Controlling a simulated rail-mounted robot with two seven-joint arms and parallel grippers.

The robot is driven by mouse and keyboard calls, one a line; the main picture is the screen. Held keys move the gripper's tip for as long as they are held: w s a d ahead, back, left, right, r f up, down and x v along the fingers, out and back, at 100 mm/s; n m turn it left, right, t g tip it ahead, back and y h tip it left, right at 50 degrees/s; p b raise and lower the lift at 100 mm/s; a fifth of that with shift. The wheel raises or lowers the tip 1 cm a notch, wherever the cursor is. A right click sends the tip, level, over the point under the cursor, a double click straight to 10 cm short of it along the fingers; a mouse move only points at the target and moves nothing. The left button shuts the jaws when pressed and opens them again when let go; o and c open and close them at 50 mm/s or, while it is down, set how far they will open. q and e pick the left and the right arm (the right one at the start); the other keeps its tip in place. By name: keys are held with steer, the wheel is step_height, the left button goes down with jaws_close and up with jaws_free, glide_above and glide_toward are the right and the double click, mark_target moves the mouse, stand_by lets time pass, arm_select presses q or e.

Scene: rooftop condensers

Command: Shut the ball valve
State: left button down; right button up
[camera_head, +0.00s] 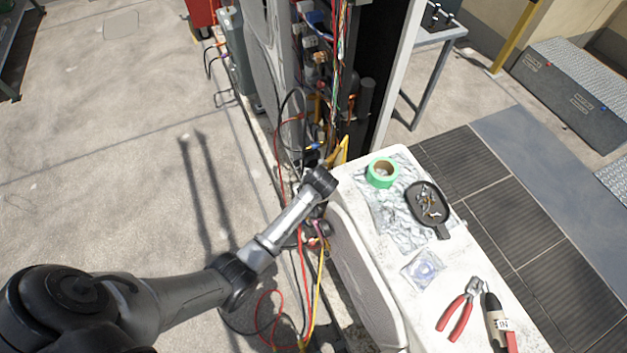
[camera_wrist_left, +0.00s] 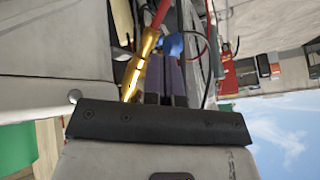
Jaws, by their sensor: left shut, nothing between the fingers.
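A brass-yellow valve body with pipe (camera_wrist_left: 140,62) shows in the left wrist view, slanting past my fingers on their left. A blue handle-like piece (camera_wrist_left: 172,43) is just beyond my fingertips, and I cannot tell if they touch it. My left gripper (camera_wrist_left: 163,60) is shut, its two fingers together and empty. In the head view the left arm reaches up to the open side of the condenser unit. The gripper there is small and partly hidden among hoses, next to a yellow piece (camera_head: 340,150). The right gripper is not in view.
Wires and red and yellow hoses (camera_head: 303,262) hang close around the left wrist. A white work surface (camera_head: 375,245) to the right holds green tape (camera_head: 382,172), a black tray (camera_head: 428,203), pliers (camera_head: 461,308) and a small bag.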

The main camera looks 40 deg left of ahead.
arm_select(q)
steer(key=shift+w+a+f, duration=0.15)
steer(key=shift+a+f, duration=0.45)
steer(key=shift+a, duration=0.2)
